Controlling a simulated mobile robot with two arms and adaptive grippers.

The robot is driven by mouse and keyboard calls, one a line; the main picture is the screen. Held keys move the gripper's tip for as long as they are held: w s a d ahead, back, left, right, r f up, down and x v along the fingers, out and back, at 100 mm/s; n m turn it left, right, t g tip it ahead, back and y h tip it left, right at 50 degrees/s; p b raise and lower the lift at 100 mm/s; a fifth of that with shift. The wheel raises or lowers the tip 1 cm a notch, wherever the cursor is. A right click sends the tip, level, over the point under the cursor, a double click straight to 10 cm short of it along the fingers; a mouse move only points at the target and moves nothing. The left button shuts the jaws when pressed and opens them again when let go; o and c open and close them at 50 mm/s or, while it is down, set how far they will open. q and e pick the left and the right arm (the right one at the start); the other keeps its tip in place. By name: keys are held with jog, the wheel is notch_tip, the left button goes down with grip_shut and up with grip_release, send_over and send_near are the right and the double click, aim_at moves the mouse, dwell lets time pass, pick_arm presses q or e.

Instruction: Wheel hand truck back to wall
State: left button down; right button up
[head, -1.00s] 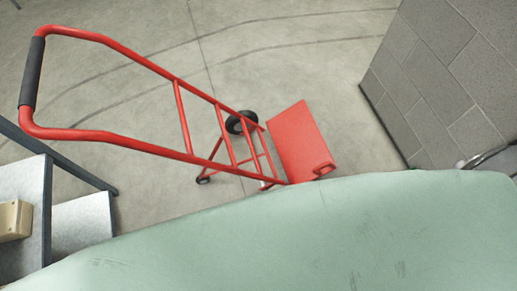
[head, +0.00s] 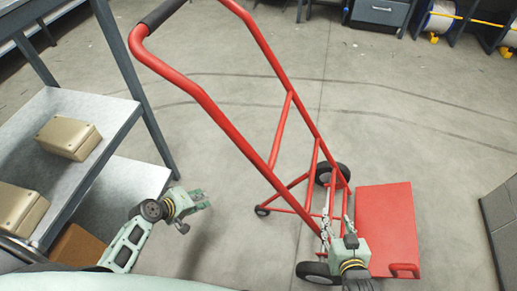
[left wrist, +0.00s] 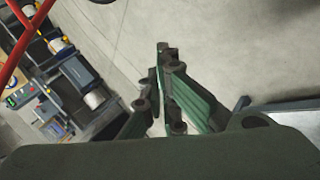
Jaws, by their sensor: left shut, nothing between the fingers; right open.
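The red hand truck (head: 275,150) stands on the concrete floor in the middle of the head view. Its black grip (head: 163,12) is at the top left, and its flat red toe plate (head: 385,225) lies low at the right. My left gripper (head: 194,212) is shut and empty, left of the hand truck and apart from it. Its closed fingers also show in the left wrist view (left wrist: 170,75). My right gripper (head: 337,215) is open in front of the lower frame near the wheels; I cannot tell whether it touches. Red tubes show at the left wrist view's upper left.
A grey shelf unit (head: 110,110) with tan boxes (head: 68,138) stands close at the left. The floor between is open.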

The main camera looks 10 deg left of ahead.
pick_arm(q)
jog(key=w+d+r+t+h+b, duration=0.1)
jog(key=w+r+t+h+b, duration=0.2)
jog(key=w+r+b, duration=0.45)
jog(key=s+d+r+t+h+b, duration=0.1)
jog(key=d+r+h, duration=0.2)
jog(key=r, duration=0.6)
jog(key=s+d+r+h+b, duration=0.1)
jog(key=d+r+h+b, duration=0.15)
jog(key=r, duration=0.65)
jog(key=s+d+x, duration=0.2)
jog(key=x, duration=1)
jog(key=shift+w+d+m, duration=0.25)
jog(key=shift+m, duration=0.15)
pick_arm(e)
notch_tip(320, 180, up, 30)
jog(key=s+a+t+y, duration=0.1)
jog(key=t+y, duration=0.2)
jog(key=t, duration=0.7)
jog(key=shift+s+f, duration=0.15)
jog(key=shift+s, duration=0.1)
pick_arm(q)
jog(key=shift+r, duration=0.1)
